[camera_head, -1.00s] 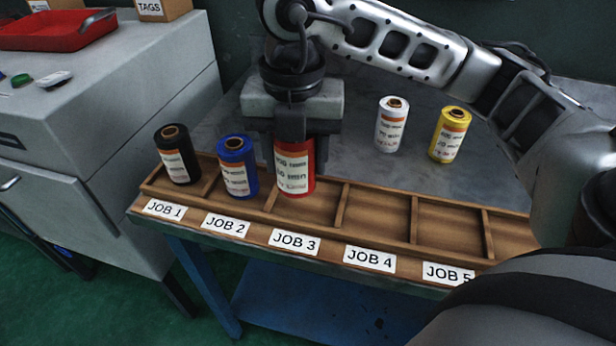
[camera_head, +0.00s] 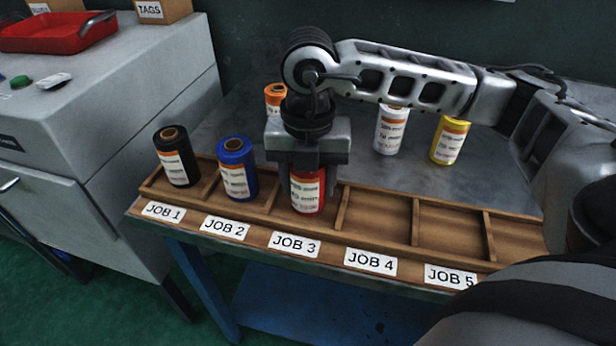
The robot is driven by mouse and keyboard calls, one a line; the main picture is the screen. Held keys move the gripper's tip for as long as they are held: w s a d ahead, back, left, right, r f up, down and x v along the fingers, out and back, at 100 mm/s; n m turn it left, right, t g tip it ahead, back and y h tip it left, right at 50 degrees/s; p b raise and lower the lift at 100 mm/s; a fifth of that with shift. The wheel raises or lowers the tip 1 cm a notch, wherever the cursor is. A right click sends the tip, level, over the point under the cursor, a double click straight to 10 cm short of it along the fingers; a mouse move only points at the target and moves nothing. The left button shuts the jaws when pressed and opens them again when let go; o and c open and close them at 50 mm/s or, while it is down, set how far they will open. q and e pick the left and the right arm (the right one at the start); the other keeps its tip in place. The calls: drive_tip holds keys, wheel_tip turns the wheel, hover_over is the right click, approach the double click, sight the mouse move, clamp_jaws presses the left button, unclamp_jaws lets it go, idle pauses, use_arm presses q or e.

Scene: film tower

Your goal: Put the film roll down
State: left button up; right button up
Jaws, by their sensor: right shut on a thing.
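The red film roll (camera_head: 308,192) is upright in my right gripper (camera_head: 307,166), which is shut on its upper part from above. The roll is at the JOB 3 compartment of the wooden rack (camera_head: 379,218), towards that compartment's right side. I cannot tell whether its base touches the rack floor. The gripper hides the roll's top. My left gripper is not in view.
A black roll (camera_head: 177,160) stands in JOB 1 and a blue roll (camera_head: 237,172) in JOB 2. JOB 4 and JOB 5 look empty. Orange (camera_head: 274,94), white (camera_head: 390,134) and yellow (camera_head: 449,143) rolls stand on the table (camera_head: 228,125) behind the rack.

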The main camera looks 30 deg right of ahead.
drive_tip(key=o, duration=1.1)
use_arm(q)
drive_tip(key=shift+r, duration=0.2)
use_arm(e)
drive_tip(key=shift+r, duration=0.1)
drive_tip(key=shift+r+p, duration=0.3)
wheel_tip(320, 180, up, 11)
drive_tip(key=shift+f+p, duration=0.15)
drive_tip(key=shift+p, duration=0.4)
drive_tip(key=shift+r, duration=0.4)
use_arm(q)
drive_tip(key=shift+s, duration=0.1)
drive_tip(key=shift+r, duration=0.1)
